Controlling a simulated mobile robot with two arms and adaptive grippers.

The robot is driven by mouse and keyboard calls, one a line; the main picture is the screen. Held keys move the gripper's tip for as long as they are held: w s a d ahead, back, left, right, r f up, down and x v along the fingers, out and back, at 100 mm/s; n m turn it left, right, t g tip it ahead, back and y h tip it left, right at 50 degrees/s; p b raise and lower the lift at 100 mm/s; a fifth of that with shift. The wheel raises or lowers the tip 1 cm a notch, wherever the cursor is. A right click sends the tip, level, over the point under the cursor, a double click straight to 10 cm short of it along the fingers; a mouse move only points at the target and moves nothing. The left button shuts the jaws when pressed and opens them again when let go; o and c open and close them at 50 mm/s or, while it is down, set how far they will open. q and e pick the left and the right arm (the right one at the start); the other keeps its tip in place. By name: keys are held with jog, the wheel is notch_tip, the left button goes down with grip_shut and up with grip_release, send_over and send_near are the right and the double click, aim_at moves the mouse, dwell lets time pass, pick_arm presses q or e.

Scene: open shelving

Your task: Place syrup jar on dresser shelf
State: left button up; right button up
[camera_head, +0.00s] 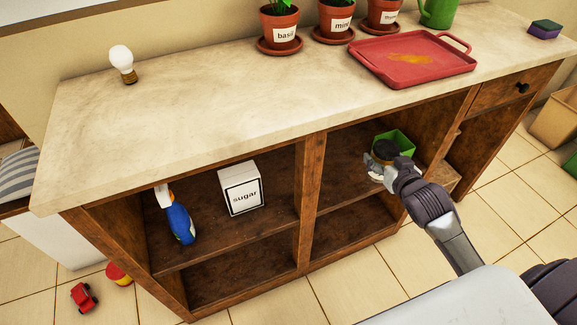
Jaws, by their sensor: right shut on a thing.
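My right gripper (376,170) reaches into the upper right compartment of the wooden dresser (311,185). It is shut on a small jar (384,149), taken to be the syrup jar, of which mainly a dark round top shows. The fingers hide most of the jar's body. I cannot tell whether the jar touches the shelf (338,180). A green box (402,142) is just behind and to the right of the jar. My left gripper is not in view.
A spray bottle (179,221) and a sugar box (241,189) stand in the upper left compartment. The right compartment's shelf is bare left of my gripper. On the counter are a light bulb (122,63), potted herbs (282,28) and a red tray (411,59).

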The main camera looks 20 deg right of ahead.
jog(key=w+a+f+b, duration=0.1)
jog(key=w+f+b, duration=0.1)
jog(key=w+f, duration=0.1)
jog(key=w+a+f+b, duration=0.2)
jog(key=w+f, duration=0.2)
jog(key=w+a+f+b, duration=0.1)
jog(key=w+f+b, duration=0.1)
jog(key=w+f, duration=0.1)
jog(key=shift+w+a+f, duration=0.15)
jog(key=shift+w+f, duration=0.1)
jog(key=shift+w, duration=0.1)
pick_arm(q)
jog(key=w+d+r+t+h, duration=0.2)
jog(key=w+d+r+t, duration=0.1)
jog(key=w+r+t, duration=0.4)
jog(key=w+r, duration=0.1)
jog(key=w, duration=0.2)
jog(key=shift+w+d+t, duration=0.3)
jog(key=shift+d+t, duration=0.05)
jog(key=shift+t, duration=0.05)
pick_arm(e)
jog(key=shift+f, duration=0.1)
jog(key=o, duration=1.6)
jog(key=shift+f, duration=0.1)
